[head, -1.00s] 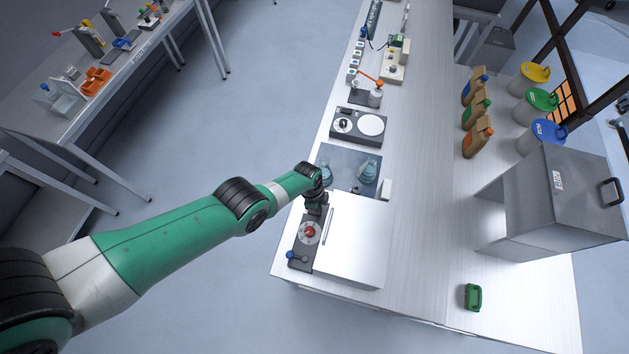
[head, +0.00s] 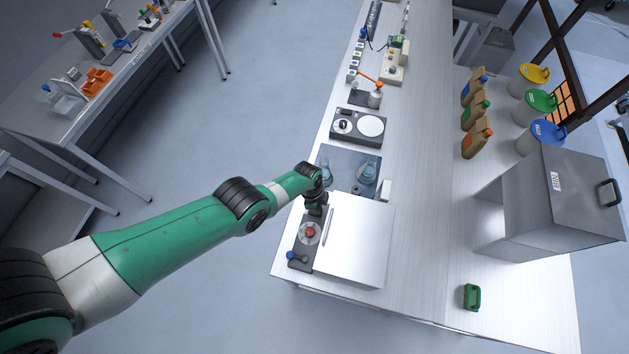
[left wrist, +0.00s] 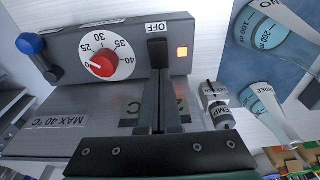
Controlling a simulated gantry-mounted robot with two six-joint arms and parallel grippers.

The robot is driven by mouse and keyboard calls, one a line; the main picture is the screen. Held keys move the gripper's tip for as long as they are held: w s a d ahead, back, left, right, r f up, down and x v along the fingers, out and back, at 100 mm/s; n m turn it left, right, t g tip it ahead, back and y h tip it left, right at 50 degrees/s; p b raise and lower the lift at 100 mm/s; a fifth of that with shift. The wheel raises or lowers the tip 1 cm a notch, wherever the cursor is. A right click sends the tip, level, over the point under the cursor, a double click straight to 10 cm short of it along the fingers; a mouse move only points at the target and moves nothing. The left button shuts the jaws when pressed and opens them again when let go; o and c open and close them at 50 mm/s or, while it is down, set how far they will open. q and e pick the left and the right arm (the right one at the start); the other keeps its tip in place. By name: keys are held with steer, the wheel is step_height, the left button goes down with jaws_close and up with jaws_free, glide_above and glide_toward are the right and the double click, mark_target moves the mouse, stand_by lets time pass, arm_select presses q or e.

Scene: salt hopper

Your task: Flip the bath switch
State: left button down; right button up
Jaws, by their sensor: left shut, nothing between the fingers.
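The bath's control panel (head: 301,247) is a dark strip on the left side of the white-lidded bath (head: 352,243). In the left wrist view its grey face (left wrist: 205,35) carries a red dial (left wrist: 102,64), an OFF label (left wrist: 156,28) and a lit orange lamp (left wrist: 182,53). My left gripper (left wrist: 158,60) is shut and empty, its fingertips at the panel just below OFF. They overlap the switch there, so its position and any contact are hard to tell. In the head view the left gripper (head: 315,209) is over the panel's far end. My right gripper is not in view.
A blue knob (head: 291,255) sits at the panel's near end.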

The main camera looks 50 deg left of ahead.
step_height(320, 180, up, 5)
steer(key=p, duration=0.4)
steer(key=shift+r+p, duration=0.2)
steer(key=shift+p, duration=0.1)
